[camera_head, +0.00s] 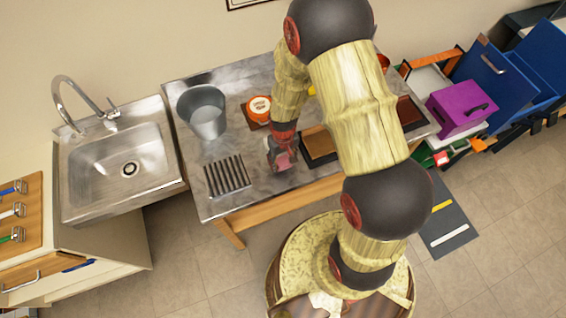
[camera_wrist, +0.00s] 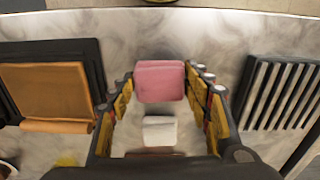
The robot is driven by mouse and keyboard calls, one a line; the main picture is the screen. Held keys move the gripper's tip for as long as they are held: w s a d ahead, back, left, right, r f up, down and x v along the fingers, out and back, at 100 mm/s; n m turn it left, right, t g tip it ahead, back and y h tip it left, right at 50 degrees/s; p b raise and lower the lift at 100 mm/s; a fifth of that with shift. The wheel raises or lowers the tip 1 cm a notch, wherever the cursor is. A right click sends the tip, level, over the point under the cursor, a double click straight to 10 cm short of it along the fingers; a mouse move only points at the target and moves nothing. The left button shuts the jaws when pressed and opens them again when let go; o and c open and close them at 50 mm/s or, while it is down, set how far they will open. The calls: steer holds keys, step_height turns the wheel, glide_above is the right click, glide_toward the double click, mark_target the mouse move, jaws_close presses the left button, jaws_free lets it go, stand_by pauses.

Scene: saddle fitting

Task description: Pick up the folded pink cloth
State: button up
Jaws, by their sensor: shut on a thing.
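The folded pink cloth (camera_wrist: 160,82) sits between the two fingertips in the wrist view, with a finger against each side. My gripper (camera_wrist: 159,90) is shut on it. In the head view my gripper (camera_head: 281,150) points down over the metal table, and a bit of the pink cloth (camera_head: 284,161) shows at its tip. I cannot tell whether the cloth is touching the table or just above it. A folded white cloth (camera_wrist: 160,130) shows between the fingers, nearer the palm in the wrist view.
A ribbed dark rack (camera_head: 227,175) lies left of my gripper. A metal bucket (camera_head: 205,112) and an orange round tin (camera_head: 259,107) stand behind. A dark tray with a brown-orange pad (camera_head: 319,142) lies to the right. The sink (camera_head: 122,160) is farther left.

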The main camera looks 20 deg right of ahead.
steer(key=s+d+r, duration=0.3)
steer(key=s+r, duration=0.7)
steer(key=s, duration=0.3)
steer(key=shift+s+r+p, duration=0.3)
steer(key=shift+r+p, duration=0.05)
steer(key=shift+p, duration=0.05)
steer(key=o, duration=0.6)
steer(key=c, duration=0.5)
